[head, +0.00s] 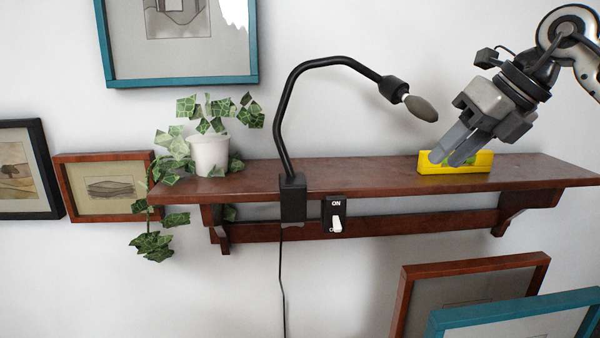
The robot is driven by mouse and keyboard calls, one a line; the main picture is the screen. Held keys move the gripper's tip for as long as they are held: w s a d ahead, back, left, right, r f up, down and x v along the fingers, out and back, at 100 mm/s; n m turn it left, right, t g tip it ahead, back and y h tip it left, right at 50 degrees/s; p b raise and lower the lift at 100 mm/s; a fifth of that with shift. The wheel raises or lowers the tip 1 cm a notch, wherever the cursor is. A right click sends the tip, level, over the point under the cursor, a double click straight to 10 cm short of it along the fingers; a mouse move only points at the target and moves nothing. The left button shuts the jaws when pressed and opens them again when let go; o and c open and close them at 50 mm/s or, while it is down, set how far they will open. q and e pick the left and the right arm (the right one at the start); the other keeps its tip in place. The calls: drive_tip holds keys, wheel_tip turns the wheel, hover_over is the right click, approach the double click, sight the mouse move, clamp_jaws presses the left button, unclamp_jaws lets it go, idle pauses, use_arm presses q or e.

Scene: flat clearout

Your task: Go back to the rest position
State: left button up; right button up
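My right gripper (448,158) comes in from the upper right and points down and left over the right part of the shelf. Its two grey fingers lie close together, and I cannot tell whether they are open or shut. The fingertips overlap a yellow spirit level (482,163) with a green vial, which rests on the shelf. I cannot tell whether they touch it. My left gripper is not in view.
The brown wall shelf (350,173) carries a potted ivy (208,155) at left. A black gooseneck lamp (293,195) with a bulb (421,108) arches close left of my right gripper. A switch (336,216) sits below. Framed pictures (470,262) stand at lower right.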

drive_tip(key=s+a+f+m+y, duration=0.3)
drive_tip(key=a+f+y, duration=0.45)
drive_tip(key=a, duration=0.25)
drive_tip(key=s+a+f+m+y, duration=0.35)
drive_tip(key=a+f+y, duration=0.35)
drive_tip(key=a, duration=0.4)
drive_tip(key=s+d+f+m+t+h, duration=0.1)
drive_tip(key=d+f+m+t+h, duration=0.45)
drive_tip(key=m, duration=0.55)
drive_tip(key=d+f+m+t+h, duration=0.2)
drive_tip(key=f+m+t+h, duration=0.4)
drive_tip(key=f+m, duration=0.4)
drive_tip(key=s+d+f+m+g+h, duration=0.2)
drive_tip(key=s+f+m, duration=0.3)
drive_tip(key=s+f, duration=0.3)
drive_tip(key=s+d+f+m+g+h, duration=0.3)
drive_tip(key=s+f+m+g, duration=0.1)
drive_tip(key=s+f, duration=0.4)
drive_tip(key=shift+f+m, duration=0.55)
drive_tip(key=shift+f, duration=0.3)
